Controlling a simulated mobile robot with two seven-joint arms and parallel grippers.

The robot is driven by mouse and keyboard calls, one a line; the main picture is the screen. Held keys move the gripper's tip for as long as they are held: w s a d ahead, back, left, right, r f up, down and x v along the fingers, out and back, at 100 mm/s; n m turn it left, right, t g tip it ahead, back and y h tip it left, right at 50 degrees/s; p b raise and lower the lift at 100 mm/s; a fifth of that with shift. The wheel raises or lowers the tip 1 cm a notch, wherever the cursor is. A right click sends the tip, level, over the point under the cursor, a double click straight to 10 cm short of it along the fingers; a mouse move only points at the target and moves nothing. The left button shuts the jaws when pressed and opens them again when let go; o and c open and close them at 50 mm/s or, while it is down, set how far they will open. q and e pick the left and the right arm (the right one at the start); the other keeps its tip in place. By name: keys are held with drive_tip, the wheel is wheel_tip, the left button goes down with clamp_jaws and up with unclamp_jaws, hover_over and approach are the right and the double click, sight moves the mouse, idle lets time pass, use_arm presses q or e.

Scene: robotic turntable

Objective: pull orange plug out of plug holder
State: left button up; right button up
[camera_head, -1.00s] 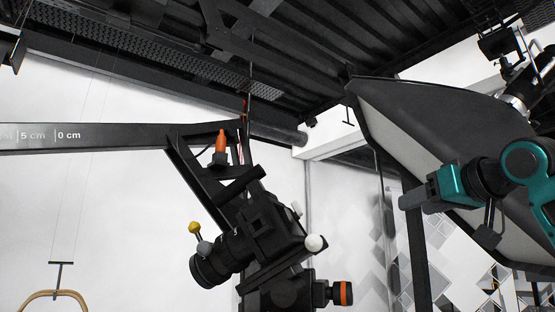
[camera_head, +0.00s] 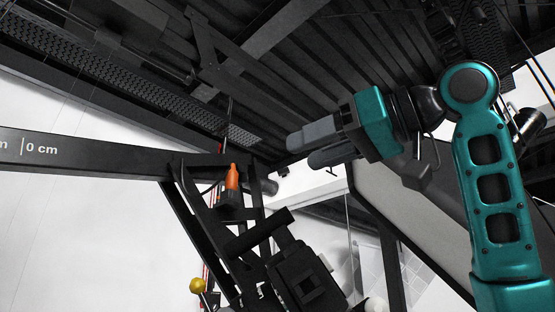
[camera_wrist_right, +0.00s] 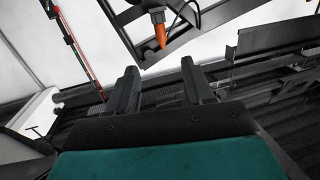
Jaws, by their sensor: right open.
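The orange plug (camera_head: 232,178) stands upright in a small black plug holder (camera_head: 232,200) beside the black frame in the head view. In the right wrist view the plug (camera_wrist_right: 160,36) shows beyond the fingers, pointing downward in the picture, with its black holder (camera_wrist_right: 156,13) above it. My right gripper (camera_head: 302,148) is open and empty, to the right of the plug and a little higher in the head view, apart from it. Its two grey fingers point left toward the plug's side. In the wrist view the open fingers (camera_wrist_right: 158,85) have a clear gap. My left gripper is not in view.
A black beam (camera_head: 95,152) with centimetre marks runs left from the frame. A black camera rig (camera_head: 300,275) stands below the plug. A yellow ball knob (camera_head: 197,285) is at lower left of the rig. A large softbox (camera_head: 400,215) is behind my right arm.

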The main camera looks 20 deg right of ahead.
sight(237, 176)
drive_tip(key=p+x, duration=0.2)
drive_tip(key=x, duration=1)
drive_tip(key=shift+w+a, duration=0.1)
drive_tip(key=shift+a, duration=0.05)
drive_tip(key=shift+w+a, duration=0.2)
drive_tip(key=shift+w, duration=0.15)
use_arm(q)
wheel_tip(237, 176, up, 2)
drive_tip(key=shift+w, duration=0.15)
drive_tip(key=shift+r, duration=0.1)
use_arm(e)
drive_tip(key=shift+c, duration=0.5)
clamp_jaws()
